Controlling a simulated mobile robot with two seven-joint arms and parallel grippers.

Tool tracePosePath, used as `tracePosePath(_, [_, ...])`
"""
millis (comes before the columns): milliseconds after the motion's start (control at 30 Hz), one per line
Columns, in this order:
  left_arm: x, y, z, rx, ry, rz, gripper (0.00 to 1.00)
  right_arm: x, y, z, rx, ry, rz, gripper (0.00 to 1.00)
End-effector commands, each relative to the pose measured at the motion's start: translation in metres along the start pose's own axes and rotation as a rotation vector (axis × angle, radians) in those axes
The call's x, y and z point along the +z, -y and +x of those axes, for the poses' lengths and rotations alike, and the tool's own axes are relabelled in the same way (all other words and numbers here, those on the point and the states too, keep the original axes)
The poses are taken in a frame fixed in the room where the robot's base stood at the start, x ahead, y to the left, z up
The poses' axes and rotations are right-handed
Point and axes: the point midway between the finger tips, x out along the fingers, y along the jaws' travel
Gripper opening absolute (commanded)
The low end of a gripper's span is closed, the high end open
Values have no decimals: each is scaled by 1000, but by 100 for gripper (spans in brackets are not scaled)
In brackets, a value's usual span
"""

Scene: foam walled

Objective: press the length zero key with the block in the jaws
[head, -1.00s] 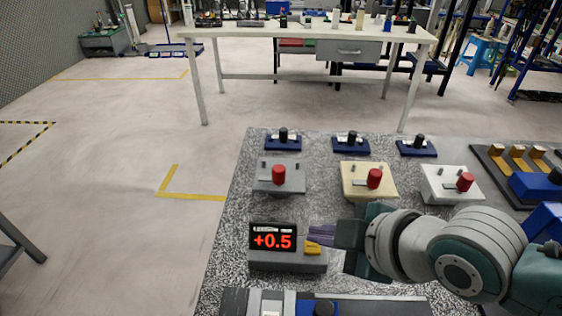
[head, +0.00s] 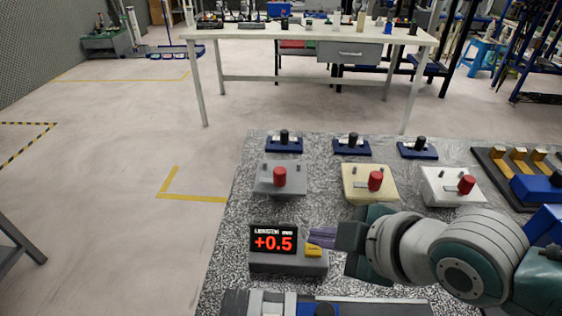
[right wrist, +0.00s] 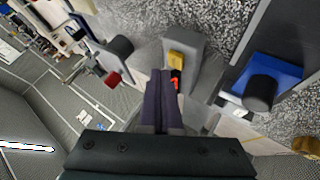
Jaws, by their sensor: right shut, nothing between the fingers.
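A grey readout unit (head: 288,263) stands on the speckled bench top, its black display (head: 273,239) showing +0.5 in red. A yellow key (head: 313,250) sits on its right end; I take it for the length zero key, though no label is legible. The yellow key also shows in the right wrist view (right wrist: 176,60), beyond the fingertips. My right gripper (head: 318,237) points left, its dark purple fingers just above and beside the key; contact cannot be told. In the right wrist view its fingers (right wrist: 161,85) are shut together with no block between them. My left gripper is not in view.
Grey (head: 279,181), cream (head: 369,184) and white (head: 452,187) fixtures with red knobs stand behind the readout unit. Small blue fixtures form a row behind them. A fixture with a blue part (head: 325,308) lies along the front. Bare bench top shows left of the readout unit.

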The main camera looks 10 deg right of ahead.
Motion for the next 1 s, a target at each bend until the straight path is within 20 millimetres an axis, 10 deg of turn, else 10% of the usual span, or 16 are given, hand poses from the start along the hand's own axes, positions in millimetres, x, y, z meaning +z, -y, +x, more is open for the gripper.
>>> tracePosePath(1000, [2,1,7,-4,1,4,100,5,5,7,0,0,0,0])
